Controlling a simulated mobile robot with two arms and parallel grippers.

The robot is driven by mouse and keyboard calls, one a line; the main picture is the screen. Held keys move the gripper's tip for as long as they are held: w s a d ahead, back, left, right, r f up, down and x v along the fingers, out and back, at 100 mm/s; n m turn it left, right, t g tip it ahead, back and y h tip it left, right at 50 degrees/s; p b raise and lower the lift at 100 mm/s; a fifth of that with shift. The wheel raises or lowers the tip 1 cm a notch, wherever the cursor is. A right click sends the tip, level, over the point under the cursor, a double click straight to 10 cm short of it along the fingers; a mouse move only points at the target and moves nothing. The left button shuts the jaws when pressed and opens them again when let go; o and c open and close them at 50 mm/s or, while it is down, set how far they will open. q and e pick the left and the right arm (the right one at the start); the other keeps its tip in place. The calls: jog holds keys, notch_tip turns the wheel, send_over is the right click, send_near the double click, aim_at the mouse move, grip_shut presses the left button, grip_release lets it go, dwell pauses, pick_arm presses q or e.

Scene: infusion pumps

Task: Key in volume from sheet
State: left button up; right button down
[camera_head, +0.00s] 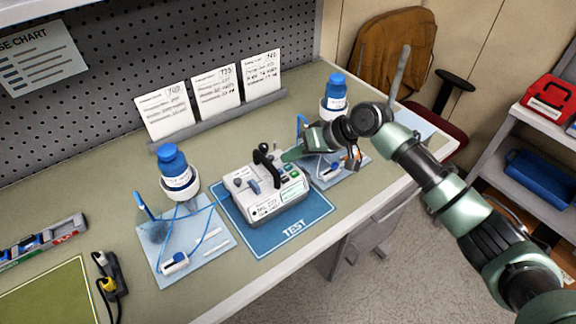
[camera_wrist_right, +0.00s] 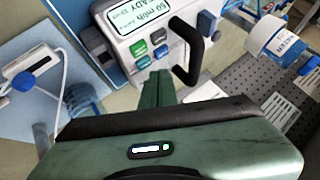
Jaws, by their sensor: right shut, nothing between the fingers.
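A white infusion pump (camera_head: 268,197) with a black handle stands on the blue TEST mat (camera_head: 296,228). In the right wrist view the pump (camera_wrist_right: 122,45) shows a lit screen (camera_wrist_right: 136,14) reading "50 ml/h" and "READY", with green, grey and blue buttons (camera_wrist_right: 150,47) beside it. My right gripper (camera_head: 288,156) is shut and empty at the pump's far right side. In the wrist view its closed fingertips (camera_wrist_right: 157,80) are close to the lower buttons; I cannot tell whether they touch. Three written sheets (camera_head: 215,90) stand in a rack behind; their small text is unreadable.
Blue-capped bottles (camera_head: 174,170) (camera_head: 335,97) stand on either side of the pump, with blue tubing and clamps on pale mats. A green mat (camera_head: 48,297) and black-yellow plugs (camera_head: 106,270) lie at left. A shelf with a red box (camera_head: 549,98) stands at right.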

aim_at(292, 167)
jog(key=shift+f, duration=0.15)
dwell(0.6)
jog(key=shift+f, duration=0.25)
jog(key=shift+f, duration=0.55)
dwell(0.8)
jog(key=shift+r, duration=0.15)
jog(key=shift+r+p, duration=0.75)
jog(key=shift+r, duration=0.05)
notch_tip(292, 167, up, 5)
jog(key=p, duration=0.4)
